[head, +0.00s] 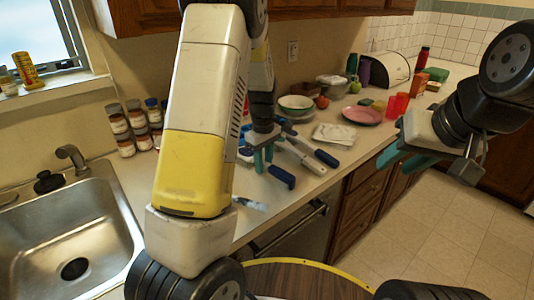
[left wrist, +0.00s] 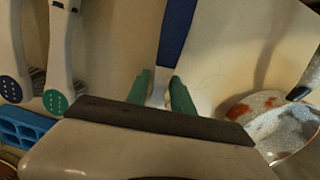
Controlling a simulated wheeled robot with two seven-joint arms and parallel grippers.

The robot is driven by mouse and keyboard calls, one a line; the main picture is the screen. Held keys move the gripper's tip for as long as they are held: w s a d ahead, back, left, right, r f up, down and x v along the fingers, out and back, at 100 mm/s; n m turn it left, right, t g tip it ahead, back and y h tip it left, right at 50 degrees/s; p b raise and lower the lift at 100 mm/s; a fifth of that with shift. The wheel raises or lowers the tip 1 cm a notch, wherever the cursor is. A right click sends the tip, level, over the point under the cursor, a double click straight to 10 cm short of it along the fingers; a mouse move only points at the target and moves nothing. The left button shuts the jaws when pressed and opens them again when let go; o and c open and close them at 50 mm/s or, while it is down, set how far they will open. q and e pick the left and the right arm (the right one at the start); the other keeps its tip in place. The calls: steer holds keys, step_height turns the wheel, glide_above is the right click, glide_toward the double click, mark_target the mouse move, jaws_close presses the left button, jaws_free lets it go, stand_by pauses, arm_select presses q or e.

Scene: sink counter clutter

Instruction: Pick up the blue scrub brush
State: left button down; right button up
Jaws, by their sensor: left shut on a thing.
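The blue scrub brush (head: 281,177) shows in the head view as a blue handle at the counter's front part. My left gripper (head: 263,161) has its green fingers at the brush, pointing down. In the left wrist view the blue handle (left wrist: 178,35) runs up from between the green fingers (left wrist: 160,92), which are shut on its pale neck. The brush's head is hidden behind the gripper body. My right gripper (head: 398,164) is at the right of the head view, over the floor, empty, its green fingers apart.
Two white-handled brushes (left wrist: 15,60) (left wrist: 60,50) lie beside the blue handle. A white cloth (head: 335,133), pink plate (head: 361,115) and red cups (head: 397,105) stand farther back. The sink (head: 62,240) is at left.

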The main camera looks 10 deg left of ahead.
mark_target(264, 162)
arm_select(q)
steer(key=shift+r, duration=0.1)
step_height(264, 162, up, 10)
steer(key=shift+f, duration=0.1)
stand_by(0.3)
